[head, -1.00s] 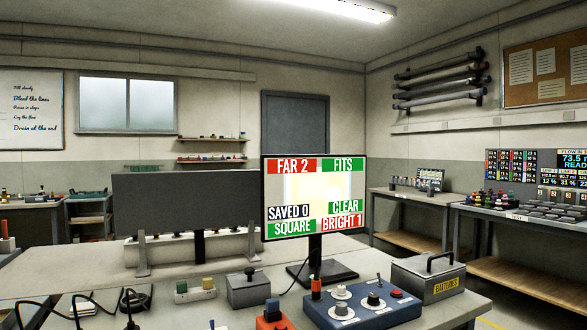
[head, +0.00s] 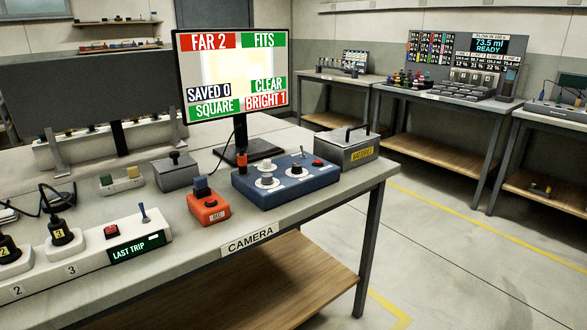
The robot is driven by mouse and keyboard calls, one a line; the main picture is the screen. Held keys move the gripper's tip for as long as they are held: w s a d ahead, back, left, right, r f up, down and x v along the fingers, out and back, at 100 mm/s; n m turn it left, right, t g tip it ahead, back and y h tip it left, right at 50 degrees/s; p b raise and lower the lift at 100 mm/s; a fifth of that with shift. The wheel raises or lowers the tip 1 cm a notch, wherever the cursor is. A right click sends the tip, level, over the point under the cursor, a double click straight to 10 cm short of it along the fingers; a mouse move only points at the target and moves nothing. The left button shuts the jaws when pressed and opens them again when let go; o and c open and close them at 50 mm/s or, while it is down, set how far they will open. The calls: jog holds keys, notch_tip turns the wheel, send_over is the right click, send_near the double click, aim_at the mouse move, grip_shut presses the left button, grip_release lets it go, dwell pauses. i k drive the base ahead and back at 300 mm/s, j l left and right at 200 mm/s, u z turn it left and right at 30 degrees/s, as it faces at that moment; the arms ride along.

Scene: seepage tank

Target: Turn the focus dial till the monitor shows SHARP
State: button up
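The monitor (head: 230,77) stands on the camera bench in the head view. Its corners read FAR 2 in red, FITS in green, CLEAR and SQUARE in green, BRIGHT 1 in red, and SAVED 0 in black. The blue control box (head: 287,180) sits on the bench in front of the monitor. The knobs' labels are too small to read, so I cannot tell which is the focus dial. My gripper is not in view.
The bench edge labelled CAMERA (head: 251,238) faces me. A grey BATTERIES case (head: 340,150) stands right of the blue box, an orange REC box (head: 208,207) left of it. A white socket strip (head: 95,250) lies front left. Open floor (head: 440,250) extends right of the bench.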

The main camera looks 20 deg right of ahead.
aim_at(296, 168)
jog(key=i+l, duration=0.1)
jog(key=l, duration=0.4)
jog(key=i+l, duration=0.15)
jog(key=l, duration=0.3)
jog(key=i+l+u, duration=0.1)
jog(key=l, duration=0.4)
jog(key=i+l, duration=0.15)
jog(key=l, duration=0.35)
jog(key=i+l, duration=0.1)
jog(key=l, duration=0.4)
jog(key=i, duration=0.95)
